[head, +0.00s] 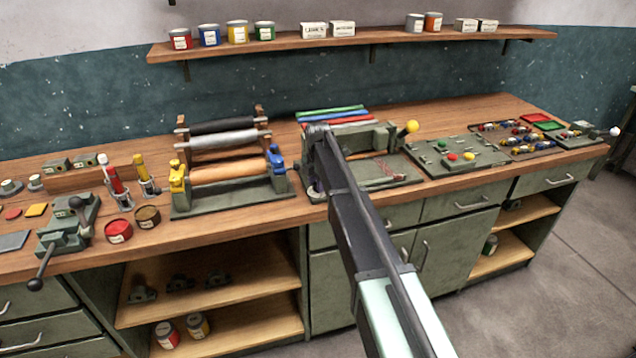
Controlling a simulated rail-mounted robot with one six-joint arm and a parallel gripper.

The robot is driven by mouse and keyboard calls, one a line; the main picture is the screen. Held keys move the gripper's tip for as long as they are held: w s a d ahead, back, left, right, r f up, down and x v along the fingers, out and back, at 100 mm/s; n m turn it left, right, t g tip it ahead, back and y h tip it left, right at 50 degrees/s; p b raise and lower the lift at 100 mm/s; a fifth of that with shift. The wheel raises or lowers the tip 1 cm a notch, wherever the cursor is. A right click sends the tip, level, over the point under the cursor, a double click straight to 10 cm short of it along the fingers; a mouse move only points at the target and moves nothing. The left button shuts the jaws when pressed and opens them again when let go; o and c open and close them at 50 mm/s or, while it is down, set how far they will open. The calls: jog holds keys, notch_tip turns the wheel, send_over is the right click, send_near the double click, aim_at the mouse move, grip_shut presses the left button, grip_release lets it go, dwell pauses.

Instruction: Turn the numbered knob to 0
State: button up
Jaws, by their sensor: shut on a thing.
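My arm reaches from the bottom of the head view up to the green machine (370,138) at the middle of the bench. My gripper (314,183) points down at the machine's left front corner, small and partly hidden by my own arm. It is shut on the numbered knob (313,193), of which only a small pale edge shows low beside the arm. The knob's numbers and its setting cannot be read from here.
A roller stand (230,190) with blue and yellow clamps is close on the left. A yellow-balled lever (411,127) rises at the machine's right. A green panel with coloured buttons (458,153) lies further right. Cans and boxes stand on the wall shelf (380,42).

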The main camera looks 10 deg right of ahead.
jog(key=shift+n, duration=0.6)
jog(key=o, duration=0.9)
notch_tip(320, 180, up, 11)
jog(key=p, duration=1)
jog(key=shift+f+p, duration=0.1)
jog(key=shift+p, duration=0.3)
